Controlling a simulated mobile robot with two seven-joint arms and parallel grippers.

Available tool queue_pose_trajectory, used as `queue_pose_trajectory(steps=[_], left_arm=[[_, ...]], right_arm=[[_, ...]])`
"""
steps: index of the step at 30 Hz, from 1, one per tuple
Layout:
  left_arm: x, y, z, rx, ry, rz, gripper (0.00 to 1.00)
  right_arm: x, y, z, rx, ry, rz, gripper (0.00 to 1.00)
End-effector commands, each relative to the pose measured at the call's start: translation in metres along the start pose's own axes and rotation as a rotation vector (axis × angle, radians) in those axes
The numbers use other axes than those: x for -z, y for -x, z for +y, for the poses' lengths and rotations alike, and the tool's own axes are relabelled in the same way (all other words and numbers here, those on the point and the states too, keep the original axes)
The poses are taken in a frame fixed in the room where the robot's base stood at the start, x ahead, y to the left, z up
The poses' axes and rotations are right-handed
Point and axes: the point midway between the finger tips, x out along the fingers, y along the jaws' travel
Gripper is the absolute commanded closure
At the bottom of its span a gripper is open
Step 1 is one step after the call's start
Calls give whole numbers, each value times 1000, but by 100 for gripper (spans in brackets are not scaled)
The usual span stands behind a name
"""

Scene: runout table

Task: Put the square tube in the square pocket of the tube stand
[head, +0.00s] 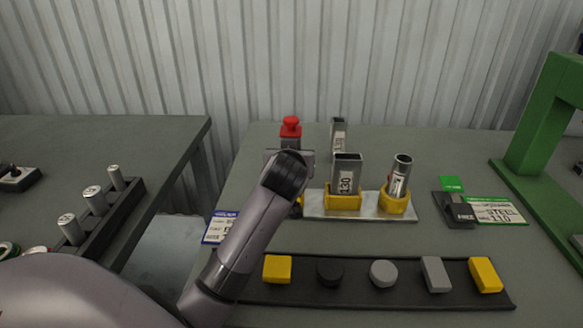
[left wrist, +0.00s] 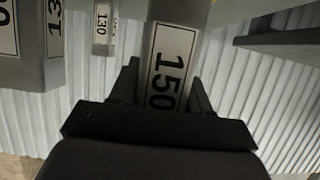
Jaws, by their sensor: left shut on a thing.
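My left gripper (head: 290,160) is at the left end of the tube stand (head: 370,212). In the left wrist view, the gripper (left wrist: 165,88) is shut on a grey flat-faced tube (left wrist: 187,12) labelled 150, taken to be the square tube. In the head view the gripper and arm mostly hide this tube. A yellow pocket (head: 299,208) shows only as a sliver beside the arm, so I cannot tell whether the tube is in it. The middle pocket (head: 343,203) holds a wide tube (head: 347,172) labelled 130. The right pocket (head: 394,206) holds a round tube (head: 400,172).
Another grey tube (head: 338,132) stands behind the stand, and a red-topped thing (head: 291,127) behind my gripper. A black strip (head: 350,294) with several small blocks lies in front. A green frame (head: 530,130) stands at right. A side table (head: 100,140) is at left.

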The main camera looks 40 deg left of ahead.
Motion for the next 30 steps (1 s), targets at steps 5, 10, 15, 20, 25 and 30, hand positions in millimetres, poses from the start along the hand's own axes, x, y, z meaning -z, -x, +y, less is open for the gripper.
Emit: queue_pose_trajectory(steps=[5, 10, 15, 20, 25, 30], left_arm=[[-26, -11, -1, 2, -4, -2, 89], [-28, -12, 0, 0, -1, 3, 89], [-30, -12, 0, 0, -1, 1, 89], [-31, -13, 0, 1, -1, -1, 27], [-31, -13, 0, 1, -1, -1, 27], [-27, -11, 0, 1, -2, 1, 27]], right_arm=[[-2, -1, 0, 0, 0, 0, 57], [-2, -1, 0, 0, 0, 0, 57], [-2, -2, 0, 0, 0, 0, 57], [-2, -2, 0, 0, 0, 0, 57], [-2, -2, 0, 0, 0, 0, 57], [-1, 0, 0, 0, 0, 0, 57]])
